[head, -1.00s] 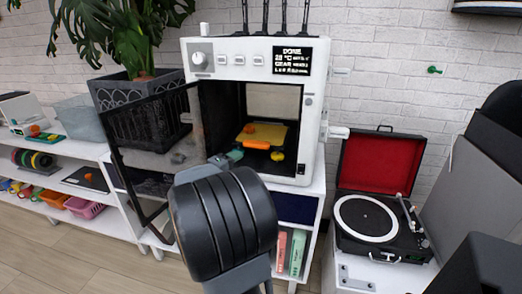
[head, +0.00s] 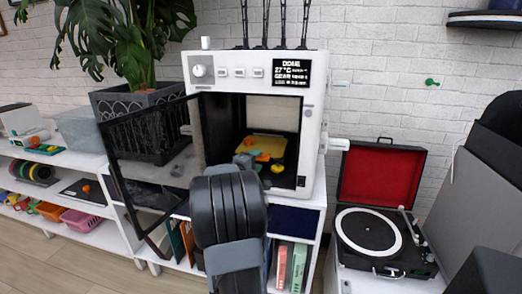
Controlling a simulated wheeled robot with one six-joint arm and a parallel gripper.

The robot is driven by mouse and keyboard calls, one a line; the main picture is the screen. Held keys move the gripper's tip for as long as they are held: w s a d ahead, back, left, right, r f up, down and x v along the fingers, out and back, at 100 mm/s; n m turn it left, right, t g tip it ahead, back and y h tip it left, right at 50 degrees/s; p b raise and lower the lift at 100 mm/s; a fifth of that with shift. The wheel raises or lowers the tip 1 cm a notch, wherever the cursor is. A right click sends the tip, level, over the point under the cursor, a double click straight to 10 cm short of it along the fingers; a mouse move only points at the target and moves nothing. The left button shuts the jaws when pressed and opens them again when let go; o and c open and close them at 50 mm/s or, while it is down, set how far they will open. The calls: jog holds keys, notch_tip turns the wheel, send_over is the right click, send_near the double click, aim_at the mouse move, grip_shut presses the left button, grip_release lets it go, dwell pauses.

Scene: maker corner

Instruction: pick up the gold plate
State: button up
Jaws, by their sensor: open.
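The gold plate (head: 272,140) lies flat inside the white printer (head: 312,125), whose chamber is open at the front. Orange pieces (head: 262,154) show on the plate, and a small yellow piece (head: 277,168) sits at its front right. My gripper (head: 243,160) shows only as a small grey part beyond my dark arm link, at the plate's front left in the picture. My arm hides most of it and the front left of the chamber. I see nothing held, and whether it touches the plate cannot be told.
The printer's dark-framed door (head: 150,165) stands swung open to the left, close to my arm. The chamber's right wall (head: 313,150) bounds the opening. A record player (head: 370,230) stands to the right. A potted plant (head: 140,95) stands behind the door.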

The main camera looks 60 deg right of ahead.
jog(key=shift+d, duration=1.5)
jog(key=shift+c, duration=0.5)
grip_shut()
